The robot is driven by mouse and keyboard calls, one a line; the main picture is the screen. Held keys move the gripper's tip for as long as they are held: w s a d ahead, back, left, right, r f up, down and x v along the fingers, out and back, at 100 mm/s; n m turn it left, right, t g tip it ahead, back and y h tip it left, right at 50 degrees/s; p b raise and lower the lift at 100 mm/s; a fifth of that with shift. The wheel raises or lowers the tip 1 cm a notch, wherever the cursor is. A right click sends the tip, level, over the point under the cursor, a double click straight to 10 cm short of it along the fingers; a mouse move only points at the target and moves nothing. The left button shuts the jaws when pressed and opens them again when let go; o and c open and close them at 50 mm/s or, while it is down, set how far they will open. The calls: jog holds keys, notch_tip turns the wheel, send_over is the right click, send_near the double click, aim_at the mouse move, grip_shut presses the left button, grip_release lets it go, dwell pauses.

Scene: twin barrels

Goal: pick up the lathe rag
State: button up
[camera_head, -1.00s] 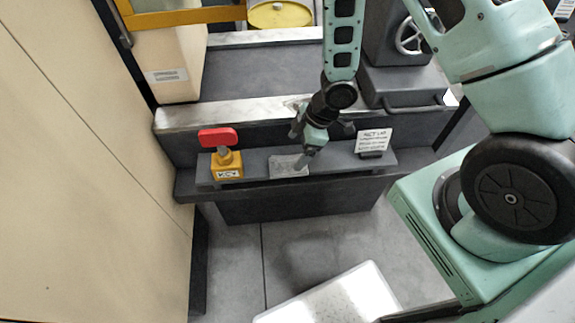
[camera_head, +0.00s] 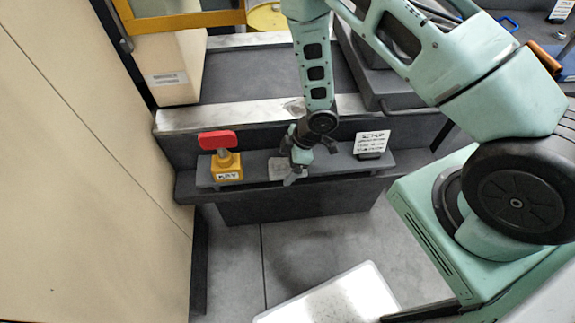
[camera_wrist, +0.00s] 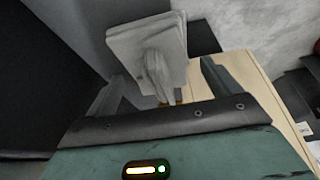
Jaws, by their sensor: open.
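The lathe rag appears to be the light grey folded cloth (camera_head: 277,168) lying on the dark ledge (camera_head: 235,185), partly hidden behind my gripper in the head view. In the wrist view the folded cloth (camera_wrist: 148,42) shows layered edges and a bunched grey part reaching down between my fingers. My gripper (camera_head: 305,164) is just right of and over the rag. In the wrist view my gripper (camera_wrist: 160,85) has its two fingers spread apart, one to each side of the bunched part. I cannot tell whether either finger touches the cloth.
A yellow block labelled KEY with a red-headed key (camera_head: 218,142) stands left of the rag. A white sign (camera_head: 372,143) stands on a dark base to the right. A tall cream cabinet (camera_head: 90,170) closes off the left side.

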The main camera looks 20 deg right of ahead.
aim_at(287, 160)
jog(key=c, duration=1.1)
notch_tip(287, 160, up, 10)
jog(key=shift+r, duration=0.1)
